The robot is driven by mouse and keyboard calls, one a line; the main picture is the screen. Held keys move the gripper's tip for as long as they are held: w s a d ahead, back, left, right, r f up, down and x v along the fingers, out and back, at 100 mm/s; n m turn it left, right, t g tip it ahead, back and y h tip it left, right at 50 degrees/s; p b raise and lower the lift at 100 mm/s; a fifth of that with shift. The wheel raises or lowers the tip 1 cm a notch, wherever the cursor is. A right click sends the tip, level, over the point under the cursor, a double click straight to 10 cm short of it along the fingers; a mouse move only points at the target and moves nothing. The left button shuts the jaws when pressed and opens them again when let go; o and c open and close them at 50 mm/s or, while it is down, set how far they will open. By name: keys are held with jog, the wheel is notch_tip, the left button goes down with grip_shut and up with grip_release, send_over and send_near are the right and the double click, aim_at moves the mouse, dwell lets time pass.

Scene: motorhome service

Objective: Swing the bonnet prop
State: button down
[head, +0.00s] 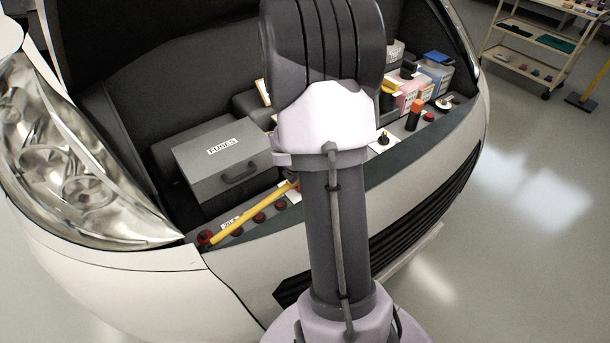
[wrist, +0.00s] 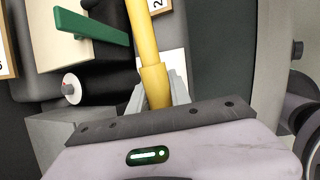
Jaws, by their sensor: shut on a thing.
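The bonnet prop is a yellow rod (head: 247,213) low along the front edge of the engine bay in the head view. Its left end is at a red and black mount, and its right end runs behind my arm. In the wrist view the yellow rod (wrist: 144,38) runs from the top edge down between the fingers of my gripper (wrist: 160,92). My gripper is shut on the rod. In the head view my arm hides the gripper and the grasp. The bonnet's raised underside is only partly in view at the top.
A grey fuse box (head: 223,158) stands left in the bay, close to the rod. Bottles and caps, including an orange-topped one (head: 414,115), line the right side. A green bar (wrist: 90,27) shows in the wrist view.

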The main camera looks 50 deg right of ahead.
jog(key=c, duration=1.2)
grip_release()
jog(key=p+v, duration=1)
jog(key=v, duration=0.7)
jog(key=shift+r, duration=0.2)
